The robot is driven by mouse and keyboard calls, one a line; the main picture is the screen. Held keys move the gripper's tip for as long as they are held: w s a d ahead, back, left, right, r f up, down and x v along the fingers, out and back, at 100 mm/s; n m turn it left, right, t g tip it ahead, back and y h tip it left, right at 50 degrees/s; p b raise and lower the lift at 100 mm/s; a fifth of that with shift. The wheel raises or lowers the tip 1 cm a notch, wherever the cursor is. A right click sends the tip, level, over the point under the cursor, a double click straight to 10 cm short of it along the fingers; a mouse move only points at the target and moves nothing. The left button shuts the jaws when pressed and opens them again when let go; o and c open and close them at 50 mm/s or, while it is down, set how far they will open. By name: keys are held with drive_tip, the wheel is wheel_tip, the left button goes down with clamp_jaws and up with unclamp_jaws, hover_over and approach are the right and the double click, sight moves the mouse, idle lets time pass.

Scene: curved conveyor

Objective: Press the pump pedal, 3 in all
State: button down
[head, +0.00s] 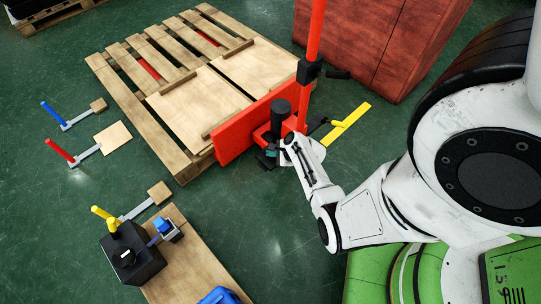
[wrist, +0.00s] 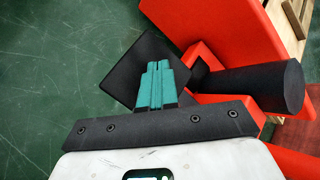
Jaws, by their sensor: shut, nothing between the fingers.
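The black pump pedal (wrist: 128,62) is a flat square plate beside the red pump body in the wrist view. In the head view it shows as a small dark shape (head: 263,162) at the foot of the red jack. My gripper (wrist: 158,68) has its teal fingers closed together, empty, and they overlap the pedal in the picture. I cannot tell whether they touch it. In the head view my gripper (head: 271,154) is low beside the jack and partly hidden by my wrist. The black pump cylinder (wrist: 275,88) stands just right of the fingers.
A red upright handle (head: 315,35) rises from the jack, beside a wooden pallet (head: 140,110). A yellow piece (head: 350,120) lies on the green floor to the right. A red crate (head: 385,40) stands behind. Levers and a black box (head: 132,255) are at the lower left.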

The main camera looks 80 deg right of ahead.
drive_tip(key=shift+f+b, duration=0.85)
drive_tip(key=shift+f, duration=0.35)
idle(0.8)
drive_tip(key=shift+r, duration=0.1)
drive_tip(key=shift+r+p, duration=1.9)
drive_tip(key=shift+p, duration=0.2)
drive_tip(key=shift+r, duration=0.1)
wheel_tip(320, 180, up, 5)
drive_tip(key=p, duration=0.5)
idle(1.8)
